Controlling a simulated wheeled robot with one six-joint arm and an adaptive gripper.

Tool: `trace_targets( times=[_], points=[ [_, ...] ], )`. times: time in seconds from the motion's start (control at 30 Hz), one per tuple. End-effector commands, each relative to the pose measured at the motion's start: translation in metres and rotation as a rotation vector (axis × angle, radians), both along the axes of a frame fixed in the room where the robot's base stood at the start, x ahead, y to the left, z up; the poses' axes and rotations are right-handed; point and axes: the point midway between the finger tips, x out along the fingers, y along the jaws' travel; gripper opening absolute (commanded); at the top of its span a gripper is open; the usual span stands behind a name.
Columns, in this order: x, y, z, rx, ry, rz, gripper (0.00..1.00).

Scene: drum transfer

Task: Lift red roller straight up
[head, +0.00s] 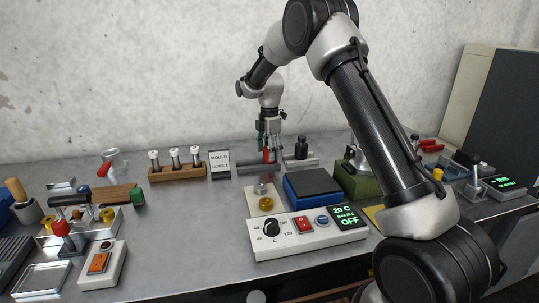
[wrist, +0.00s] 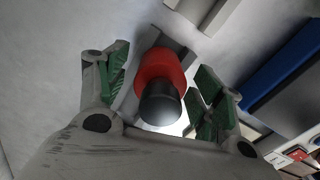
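The red roller (wrist: 158,72) has a red body and a dark rounded end (wrist: 160,103) towards the wrist camera. In the head view a small part of the red roller (head: 267,156) shows low between my fingers, near a grey bar on the bench. My gripper (head: 270,148) points down over it. In the wrist view the green-padded fingers of my gripper (wrist: 163,75) stand on either side of the roller, with a visible gap on each side. The gripper looks open around it. The roller's lower end is hidden.
A dark bottle (head: 301,148) is close to the right of my gripper. A wooden rack (head: 177,172) and a small sign (head: 220,163) stand to the left.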

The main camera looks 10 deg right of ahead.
Motion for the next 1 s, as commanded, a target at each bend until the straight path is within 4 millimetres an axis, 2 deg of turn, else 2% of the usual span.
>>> trace_targets(
  times=[0.03,0.3,0.57,0.67,1.0],
  points=[
    [0.000,0.000,0.000,0.000,0.000,0.000,0.54],
    [0.000,0.000,0.001,0.000,-0.001,0.000,0.07],
    [0.001,0.000,0.005,0.001,-0.003,0.000,0.07],
    [0.001,0.000,0.018,0.001,-0.004,0.000,0.07],
    [0.001,0.000,0.085,0.001,-0.004,0.000,0.07]
  ],
)
